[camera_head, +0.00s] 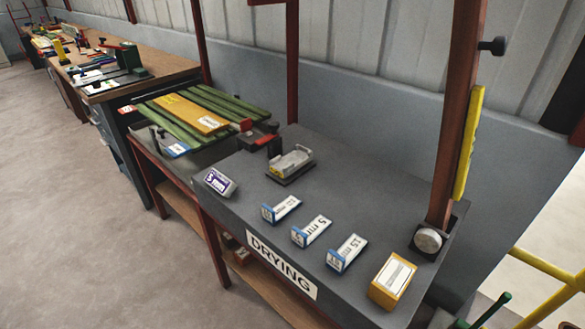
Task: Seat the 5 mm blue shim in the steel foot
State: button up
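Three shims with blue ends and white labelled tops lie in a row on the dark grey bench. The middle shim (312,231) reads "5 mm". The right shim (347,253) reads "15 mm", and the label of the left shim (281,209) is too small to read surely. A pale metal piece on a dark base (290,163) sits behind them, apart from the shims. It may be the steel foot, but I cannot tell. My gripper is not in view.
A yellow box (392,281) stands at the right front corner, near a red post (456,130) with a round metal disc (428,240) at its foot. Green slats (215,104) and a red-and-black device (262,140) are at the left. Bare bench surrounds the shims.

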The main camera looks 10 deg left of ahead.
aim_at(291, 160)
jog(key=i, duration=0.15)
jog(key=i+u, duration=0.35)
jog(key=i+l+u, duration=0.15)
jog(key=u, duration=0.15)
jog(key=i+u, duration=0.1)
jog(key=u, duration=1.1)
